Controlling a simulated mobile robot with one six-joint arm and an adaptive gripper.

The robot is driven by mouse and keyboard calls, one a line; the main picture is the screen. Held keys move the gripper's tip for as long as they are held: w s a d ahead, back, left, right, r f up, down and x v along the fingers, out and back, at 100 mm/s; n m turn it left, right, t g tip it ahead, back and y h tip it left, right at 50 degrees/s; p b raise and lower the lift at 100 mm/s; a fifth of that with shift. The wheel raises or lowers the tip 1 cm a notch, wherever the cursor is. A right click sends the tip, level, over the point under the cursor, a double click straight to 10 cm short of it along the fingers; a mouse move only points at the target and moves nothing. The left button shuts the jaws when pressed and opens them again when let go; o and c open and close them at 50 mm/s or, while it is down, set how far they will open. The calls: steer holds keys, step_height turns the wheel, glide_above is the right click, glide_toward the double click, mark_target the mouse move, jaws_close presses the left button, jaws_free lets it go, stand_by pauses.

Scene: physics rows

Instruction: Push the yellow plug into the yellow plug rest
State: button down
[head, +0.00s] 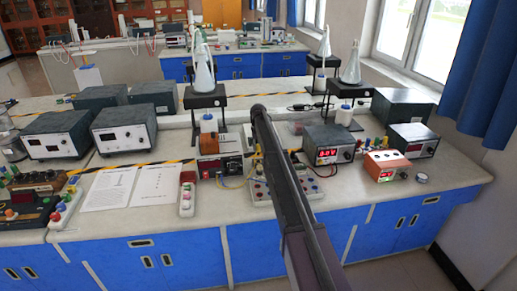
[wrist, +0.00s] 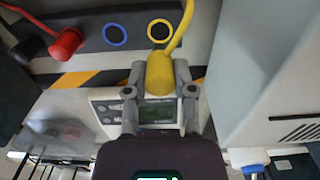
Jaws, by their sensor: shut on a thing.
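The yellow plug (wrist: 160,72) is between the two fingers of my gripper (wrist: 160,85) in the wrist view, with a yellow cable leading up from it. My gripper is shut on the plug. A ring marked in yellow (wrist: 160,30), which looks like the yellow plug rest, lies on a dark grey strip (wrist: 200,12) just beyond the plug. The plug appears apart from the ring, though the height between them is hard to judge. In the head view my arm hides the gripper and plug.
A blue ring (wrist: 115,34) sits left of the yellow one. A red plug (wrist: 66,44) and a black plug (wrist: 28,48) lie at the strip's left. A white meter (wrist: 150,112) is below the gripper, and a large grey box (wrist: 275,70) stands close on the right.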

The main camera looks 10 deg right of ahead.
mark_target(258, 154)
steer(key=shift+f+b, duration=1.45)
steer(key=shift+f, duration=0.35)
steer(key=shift+f+b, duration=1.15)
steer(key=shift+b, duration=0.05)
stand_by(1.7)
steer(key=shift+c, duration=1.9)
jaws_free()
steer(key=o, duration=0.4)
steer(key=shift+r+p, duration=3.25)
steer(key=shift+p, duration=0.05)
